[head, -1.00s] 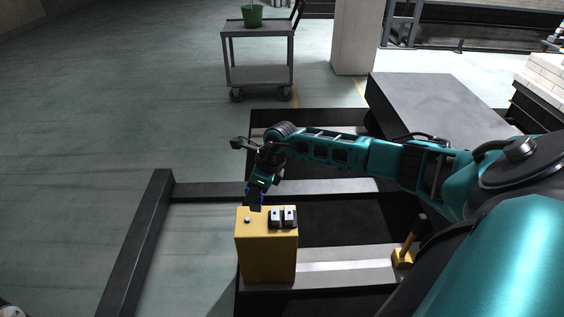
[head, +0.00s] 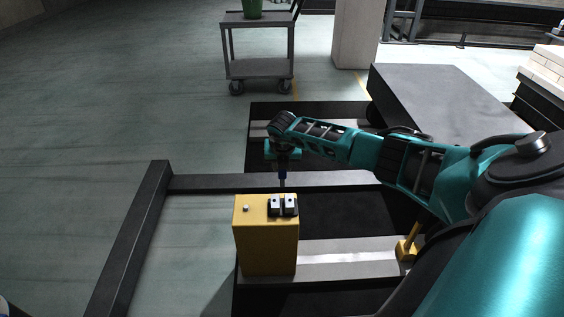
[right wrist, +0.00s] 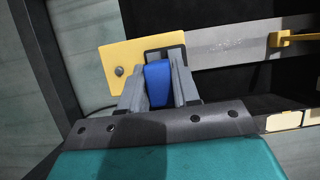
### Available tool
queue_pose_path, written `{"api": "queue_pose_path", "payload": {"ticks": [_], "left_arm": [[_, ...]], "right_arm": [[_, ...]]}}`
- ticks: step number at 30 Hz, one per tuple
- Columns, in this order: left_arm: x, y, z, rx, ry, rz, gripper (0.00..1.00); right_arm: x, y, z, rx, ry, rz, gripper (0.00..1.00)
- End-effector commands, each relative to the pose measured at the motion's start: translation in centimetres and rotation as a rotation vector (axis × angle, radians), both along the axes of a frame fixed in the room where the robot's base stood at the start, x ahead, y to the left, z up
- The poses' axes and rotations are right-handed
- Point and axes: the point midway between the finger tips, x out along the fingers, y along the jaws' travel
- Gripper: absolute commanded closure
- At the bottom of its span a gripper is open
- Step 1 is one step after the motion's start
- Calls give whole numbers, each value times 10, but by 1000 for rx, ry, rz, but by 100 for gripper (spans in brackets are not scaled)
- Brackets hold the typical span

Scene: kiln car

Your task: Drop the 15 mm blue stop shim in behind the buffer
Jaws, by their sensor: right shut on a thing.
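A yellow box-shaped block (head: 262,240) stands at the left end of a pale rail in the head view. I cannot tell which part is the buffer. My right gripper (head: 282,173) points down just above the block's back right edge and is shut on the blue shim (right wrist: 158,82). In the right wrist view the shim lies between the grey fingers (right wrist: 160,92), in front of a dark-framed piece (right wrist: 166,53). Contact with that piece cannot be told. My left gripper is not in view.
A yellow post on a foot (head: 408,246) stands farther right on the rail. Dark beams (head: 135,235) frame the floor to the left and behind. A grey cart (head: 259,70) and a grey slab (head: 440,95) are farther back. Open floor lies at left.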

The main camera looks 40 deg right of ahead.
Motion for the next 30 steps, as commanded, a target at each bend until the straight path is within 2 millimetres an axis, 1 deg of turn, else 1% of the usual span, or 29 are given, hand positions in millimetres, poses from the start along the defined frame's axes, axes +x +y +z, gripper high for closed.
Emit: {"api": "queue_pose_path", "payload": {"ticks": [5,12,18,24,30], "left_arm": [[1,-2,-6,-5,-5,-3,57],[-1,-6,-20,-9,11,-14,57],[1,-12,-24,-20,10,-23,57],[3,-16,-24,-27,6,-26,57],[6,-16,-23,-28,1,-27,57]], "right_arm": [[0,0,-12,1,-1,-1,100],[0,0,-32,1,-1,0,100],[0,0,-47,1,-1,0,100],[0,0,-56,1,-1,2,100],[0,0,-58,0,-2,2,100]]}}
